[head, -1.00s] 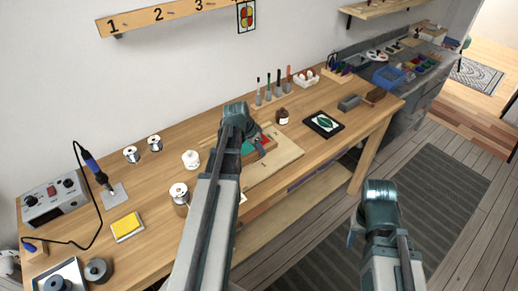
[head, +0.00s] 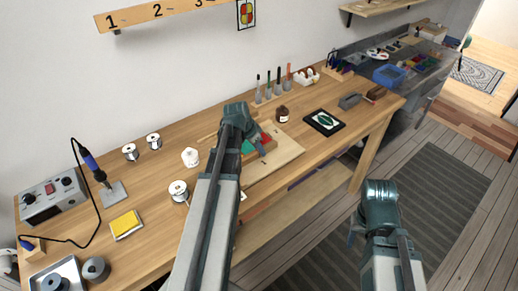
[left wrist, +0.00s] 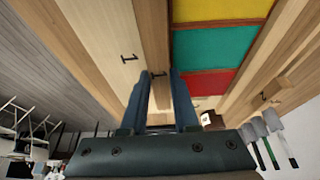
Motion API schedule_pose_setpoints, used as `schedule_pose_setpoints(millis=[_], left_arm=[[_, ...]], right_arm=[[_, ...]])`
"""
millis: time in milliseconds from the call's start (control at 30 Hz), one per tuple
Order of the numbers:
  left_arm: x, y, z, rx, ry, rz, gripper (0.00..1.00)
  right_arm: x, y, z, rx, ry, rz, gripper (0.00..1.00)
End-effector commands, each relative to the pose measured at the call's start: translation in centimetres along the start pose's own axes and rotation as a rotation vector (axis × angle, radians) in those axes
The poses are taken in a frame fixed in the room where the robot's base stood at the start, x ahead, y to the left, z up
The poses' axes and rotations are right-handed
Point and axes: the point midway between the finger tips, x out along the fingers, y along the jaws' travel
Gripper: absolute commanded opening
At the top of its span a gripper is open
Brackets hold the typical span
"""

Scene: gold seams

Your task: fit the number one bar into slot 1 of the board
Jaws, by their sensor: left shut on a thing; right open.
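My left gripper (left wrist: 160,98) is shut on the number one bar (left wrist: 152,35), a long brown wooden bar. In the left wrist view a "1" shows on the wood between the fingers. The bar lies along the side of yellow, green and red panels, next to a pale board (left wrist: 108,35) that also bears a "1". I cannot tell whether the bar sits in slot 1 or just above it. In the head view the board (head: 284,155) lies on the workbench, and my left gripper (head: 259,148) is over it, partly hiding the panels. My right gripper (head: 358,236) is open and empty, off the bench.
Several upright tools (head: 278,84) and a dark bottle (head: 283,115) stand behind the board. A framed leaf picture (head: 324,122) lies to its right. A white jar (head: 190,157), spools (head: 178,190), a yellow pad (head: 126,225) and a soldering station (head: 52,197) are to the left.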

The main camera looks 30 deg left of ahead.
Motion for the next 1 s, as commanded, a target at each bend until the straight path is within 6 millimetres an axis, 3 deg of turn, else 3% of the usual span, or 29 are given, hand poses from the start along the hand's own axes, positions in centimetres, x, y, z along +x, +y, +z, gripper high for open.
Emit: schedule_pose_setpoints(millis=[867,900,1000], left_arm=[[0.50,0.01,0.21,0.000,0.000,0.000,0.00],[0.50,0.01,0.21,0.000,0.000,0.000,0.36],[0.50,0.00,0.21,0.000,0.000,0.000,0.54]], right_arm=[[0.54,-0.05,-0.03,0.000,0.000,0.000,0.50],[0.54,-0.05,-0.03,0.000,0.000,0.000,0.50],[0.54,-0.05,-0.03,0.000,0.000,0.000,0.50]])
